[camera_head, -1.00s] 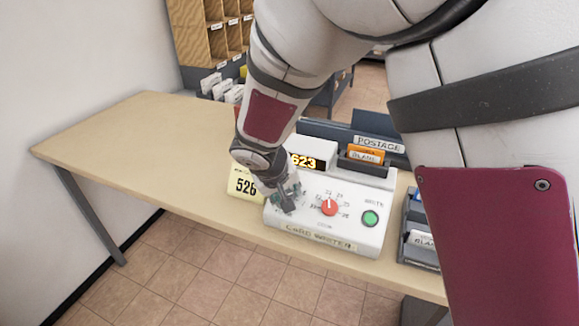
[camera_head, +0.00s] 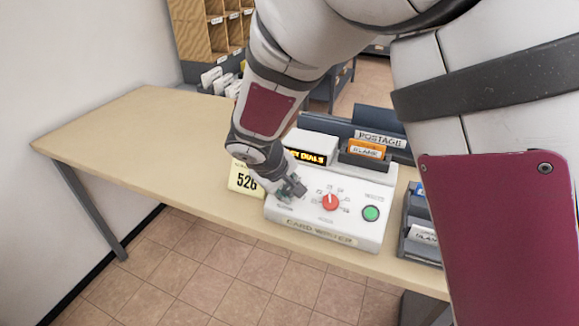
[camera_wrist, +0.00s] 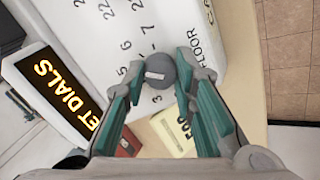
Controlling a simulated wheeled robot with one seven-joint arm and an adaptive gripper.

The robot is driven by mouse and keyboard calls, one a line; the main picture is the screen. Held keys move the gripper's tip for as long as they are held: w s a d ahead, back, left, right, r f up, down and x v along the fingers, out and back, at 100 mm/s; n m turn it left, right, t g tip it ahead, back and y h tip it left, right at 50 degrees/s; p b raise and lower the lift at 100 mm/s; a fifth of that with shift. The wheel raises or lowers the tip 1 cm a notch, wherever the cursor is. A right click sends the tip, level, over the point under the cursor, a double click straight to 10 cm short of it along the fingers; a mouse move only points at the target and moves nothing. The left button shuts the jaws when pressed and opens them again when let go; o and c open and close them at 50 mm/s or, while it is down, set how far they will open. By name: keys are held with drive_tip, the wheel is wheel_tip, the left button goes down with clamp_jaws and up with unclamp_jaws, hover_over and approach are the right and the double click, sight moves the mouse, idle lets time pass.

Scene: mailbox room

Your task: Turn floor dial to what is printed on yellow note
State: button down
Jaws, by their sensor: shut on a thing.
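The yellow note (camera_head: 246,180) stands at the left of the white card writer (camera_head: 325,238) and reads 526. My gripper (camera_head: 291,190) reaches down over the card writer's left dial. In the wrist view the grey floor dial (camera_wrist: 161,75) is held between the fingertips, beside the word FLOOR (camera_wrist: 207,45). Its white mark points toward the printed numbers around 5 and 6; I cannot tell exactly which. The gripper hides this dial in the head view. The yellow note also shows partly in the wrist view (camera_wrist: 174,136).
A red dial (camera_head: 330,203) and a green button (camera_head: 371,213) sit right of my gripper. The lit display (camera_head: 306,156) ends in DIALS. An orange card (camera_head: 366,147) stands behind in a holder. A grey tray (camera_head: 422,240) is at the right. The table's left part is clear.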

drive_tip(key=shift+n, duration=1.5)
drive_tip(key=c, duration=1.3)
unclamp_jaws()
drive_tip(key=v, duration=1.2)
drive_tip(key=shift+a+f, duration=0.1)
